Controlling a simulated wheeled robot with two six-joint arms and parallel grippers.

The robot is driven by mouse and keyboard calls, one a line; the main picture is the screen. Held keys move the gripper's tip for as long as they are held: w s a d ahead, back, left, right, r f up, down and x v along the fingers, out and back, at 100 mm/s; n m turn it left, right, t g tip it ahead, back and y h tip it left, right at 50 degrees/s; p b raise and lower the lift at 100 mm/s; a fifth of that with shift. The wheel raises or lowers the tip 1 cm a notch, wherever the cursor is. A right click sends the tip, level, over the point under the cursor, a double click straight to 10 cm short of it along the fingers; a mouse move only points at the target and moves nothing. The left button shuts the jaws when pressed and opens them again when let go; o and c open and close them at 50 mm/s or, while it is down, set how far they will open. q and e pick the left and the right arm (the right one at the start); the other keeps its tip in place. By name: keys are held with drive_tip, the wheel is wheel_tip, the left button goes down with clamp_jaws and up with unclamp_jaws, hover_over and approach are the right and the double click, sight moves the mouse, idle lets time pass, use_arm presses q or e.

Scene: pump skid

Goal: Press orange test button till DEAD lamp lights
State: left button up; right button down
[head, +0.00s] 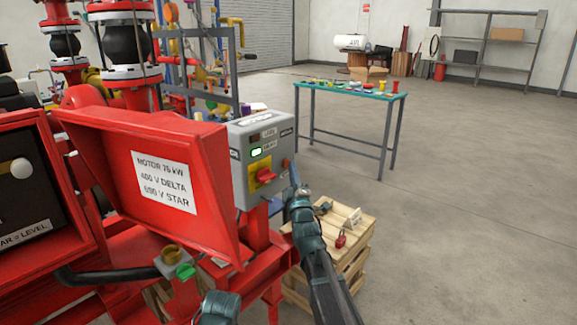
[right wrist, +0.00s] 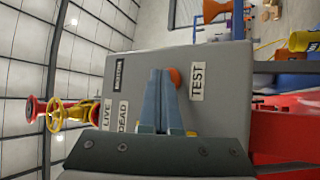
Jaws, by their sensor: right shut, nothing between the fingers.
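The grey isolator box (head: 241,133) stands right of the red motor cover in the head view. Its red and yellow rotary switch (head: 263,175) is on the front. Of its two lamp windows, the lower lamp (head: 256,152) glows pale and the upper one (head: 254,138) is dark. The lower row matches the DEAD label (right wrist: 123,117) in the right wrist view. The orange test button (right wrist: 175,77) is beside the TEST label (right wrist: 197,82). My right gripper (right wrist: 160,74) is shut and empty, its tips at the button; contact cannot be told. My left gripper's fingers are not visible.
A wooden crate (head: 352,218) with a red padlock (head: 341,239) on top stands just below my right arm. The open red cover (head: 200,150) is to the left. A teal-topped table (head: 325,88) stands behind. The floor on the right is clear.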

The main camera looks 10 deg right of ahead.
idle(0.5)
drive_tip(key=shift+s+d, duration=0.45)
drive_tip(key=shift+s, duration=0.2)
drive_tip(key=shift+s+d, duration=0.8)
drive_tip(key=shift+s, duration=0.2)
drive_tip(key=shift+s+d, duration=0.75)
drive_tip(key=shift+s, duration=0.25)
